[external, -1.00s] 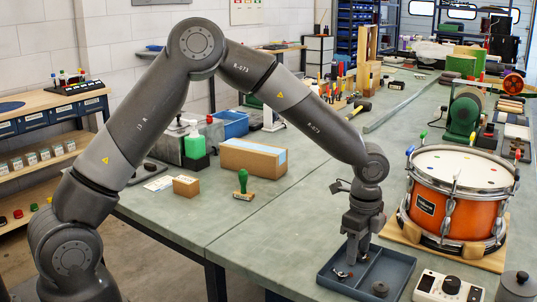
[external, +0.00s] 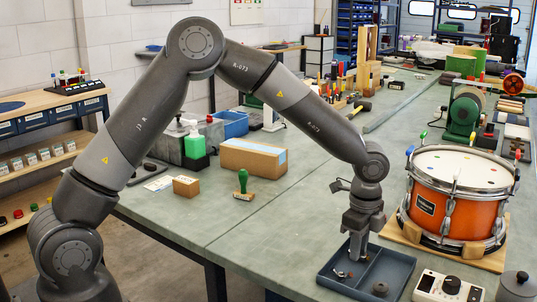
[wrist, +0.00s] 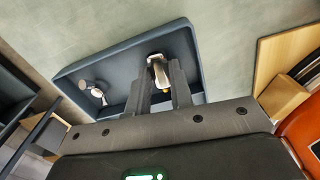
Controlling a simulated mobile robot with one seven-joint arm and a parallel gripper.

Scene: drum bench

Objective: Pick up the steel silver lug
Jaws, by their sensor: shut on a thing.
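My gripper (external: 357,256) points down into the blue-grey tray (external: 400,283) at the front of the bench. In the wrist view my gripper (wrist: 160,82) has its two fingers shut on the silver lug (wrist: 159,72), a small shiny metal piece whose far end shows between the fingertips. The tray (wrist: 92,62) surrounds it; whether the lug touches the tray floor I cannot tell. Another small silvery piece (wrist: 96,90) lies in the left part of the tray. In the external view the held lug is too small to make out clearly.
A dark round piece (external: 380,288) lies in the tray's front part. An orange drum (external: 455,213) on a wooden board stands right of my gripper. A white device with a knob (external: 451,286) is right of the tray. Bench left of the tray is clear.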

